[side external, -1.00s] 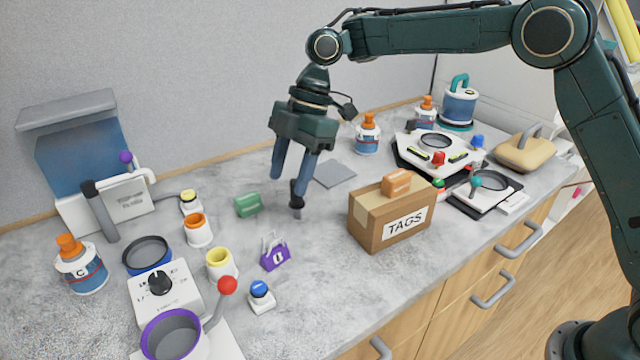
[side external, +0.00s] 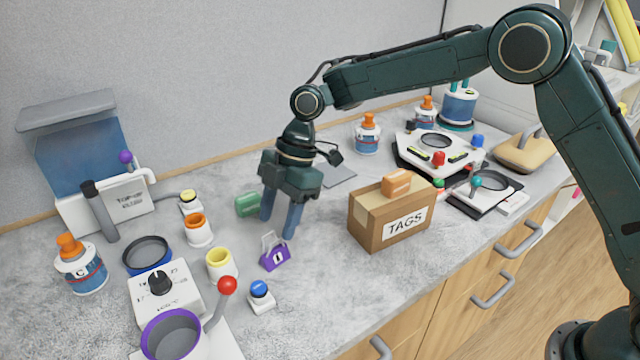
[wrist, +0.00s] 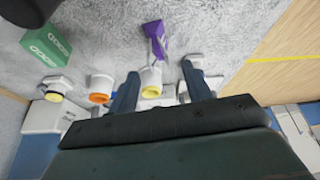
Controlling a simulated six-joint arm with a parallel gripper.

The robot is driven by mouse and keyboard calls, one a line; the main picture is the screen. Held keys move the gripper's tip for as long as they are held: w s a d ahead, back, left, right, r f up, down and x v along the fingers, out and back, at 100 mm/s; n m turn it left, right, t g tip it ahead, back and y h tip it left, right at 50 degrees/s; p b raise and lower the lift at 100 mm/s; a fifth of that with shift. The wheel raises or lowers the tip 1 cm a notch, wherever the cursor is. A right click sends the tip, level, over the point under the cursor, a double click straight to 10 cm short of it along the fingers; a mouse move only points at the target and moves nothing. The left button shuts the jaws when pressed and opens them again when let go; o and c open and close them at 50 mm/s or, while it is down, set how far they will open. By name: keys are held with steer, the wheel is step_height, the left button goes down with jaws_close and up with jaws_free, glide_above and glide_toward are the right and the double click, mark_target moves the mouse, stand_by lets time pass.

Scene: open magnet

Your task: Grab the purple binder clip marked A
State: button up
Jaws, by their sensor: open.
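The purple binder clip (side external: 275,257) sits on the grey counter with its wire handles up; its white mark is too small to read. It also shows in the wrist view (wrist: 156,37), at top centre. My gripper (side external: 277,227) points down, open and empty, with its fingers just behind and above the clip in the side view. In the wrist view my gripper (wrist: 160,70) has its two blue fingers apart, with the clip beyond their tips.
Yellow (side external: 221,264) and orange (side external: 198,230) rimmed cups stand left of the purple clip. A blue-topped button (side external: 260,294) and a red-knobbed lever (side external: 227,286) are in front.

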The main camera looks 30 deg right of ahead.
mark_target(273, 236)
steer(key=shift+x, duration=2.6)
steer(key=shift+w, duration=0.1)
steer(key=c, duration=1.1)
